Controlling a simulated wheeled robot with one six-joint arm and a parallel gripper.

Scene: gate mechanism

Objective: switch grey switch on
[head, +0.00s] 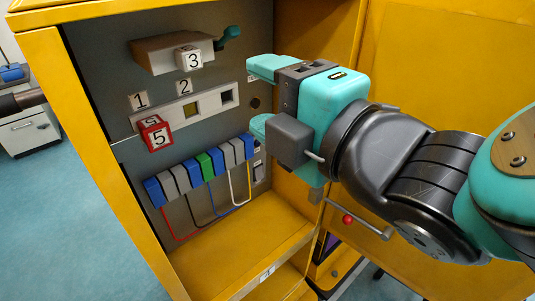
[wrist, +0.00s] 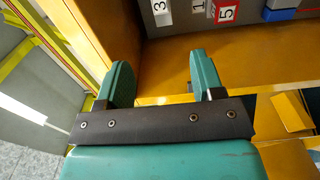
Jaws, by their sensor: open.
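In the head view a row of blue, grey and green blocks (head: 204,166) sits low on the grey panel (head: 120,95) inside the yellow cabinet. I cannot tell for sure which part is the grey switch. A grey box (head: 168,54) with a teal lever (head: 229,36) is at the panel's top. My gripper (head: 262,97) is open and empty, with its teal fingers apart, in front of the panel's right side. In the wrist view my gripper (wrist: 162,78) has nothing between its fingers. Part of the panel (wrist: 175,12) shows beyond them at the top.
A pale plate (head: 208,106) with square openings and a red block marked 5 (head: 154,134) are mid-panel. Coloured wires (head: 212,207) hang below the row. The yellow door (head: 445,60) stands open at right, behind my arm. A yellow shelf (head: 240,252) lies below the panel.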

